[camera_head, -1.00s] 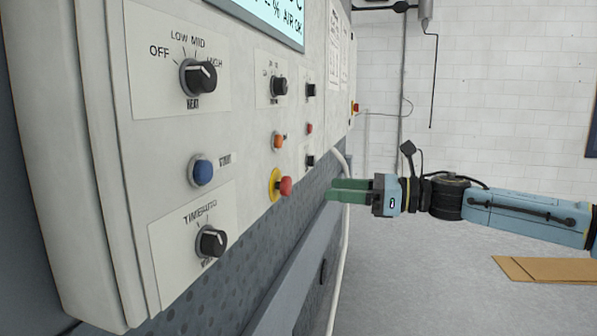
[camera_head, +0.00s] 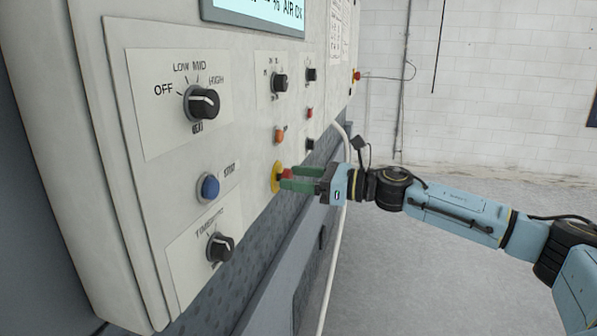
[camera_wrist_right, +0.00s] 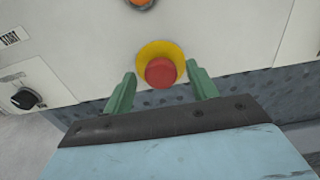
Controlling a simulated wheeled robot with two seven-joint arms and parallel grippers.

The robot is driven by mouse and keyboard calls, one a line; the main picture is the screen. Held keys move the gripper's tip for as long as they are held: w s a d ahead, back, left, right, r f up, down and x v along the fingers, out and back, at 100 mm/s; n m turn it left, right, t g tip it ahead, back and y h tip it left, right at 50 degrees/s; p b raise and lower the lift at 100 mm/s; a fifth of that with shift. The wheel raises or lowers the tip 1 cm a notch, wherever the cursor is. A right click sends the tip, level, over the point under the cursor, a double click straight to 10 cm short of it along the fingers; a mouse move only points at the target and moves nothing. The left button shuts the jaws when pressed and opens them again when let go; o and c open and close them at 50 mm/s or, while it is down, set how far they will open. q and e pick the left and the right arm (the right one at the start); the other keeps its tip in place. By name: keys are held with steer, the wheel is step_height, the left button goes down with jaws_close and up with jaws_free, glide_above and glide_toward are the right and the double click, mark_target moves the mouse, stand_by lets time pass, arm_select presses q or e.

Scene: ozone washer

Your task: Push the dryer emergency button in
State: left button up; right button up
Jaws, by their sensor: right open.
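The emergency button is a red mushroom head (camera_head: 287,174) on a yellow ring (camera_head: 276,177), low on the right part of the white control panel. In the right wrist view the red button (camera_wrist_right: 160,72) lies between the two green fingers, a little nearer the left one in height. My right gripper (camera_head: 295,178) is open, with its fingertips at the button and one finger on each side of it. It also shows in the right wrist view (camera_wrist_right: 160,85). I cannot tell whether the fingers touch the button or panel. My left gripper is not in view.
Near the button are an orange button (camera_head: 279,135), a blue start button (camera_head: 209,187) and a timer knob (camera_head: 220,248). A heat knob (camera_head: 202,103) sits higher left. A second red button (camera_head: 356,75) is farther back. Open floor (camera_head: 400,280) lies to the right.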

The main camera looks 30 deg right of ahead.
jaws_close()
steer(key=shift+w+a+r, duration=0.1)
steer(key=shift+w+a, duration=0.3)
steer(key=shift+w, duration=0.1)
steer(key=shift+c, duration=2.2)
jaws_free()
steer(key=o, duration=0.4)
steer(key=shift+w+a, duration=0.1)
steer(key=shift+o, duration=0.2)
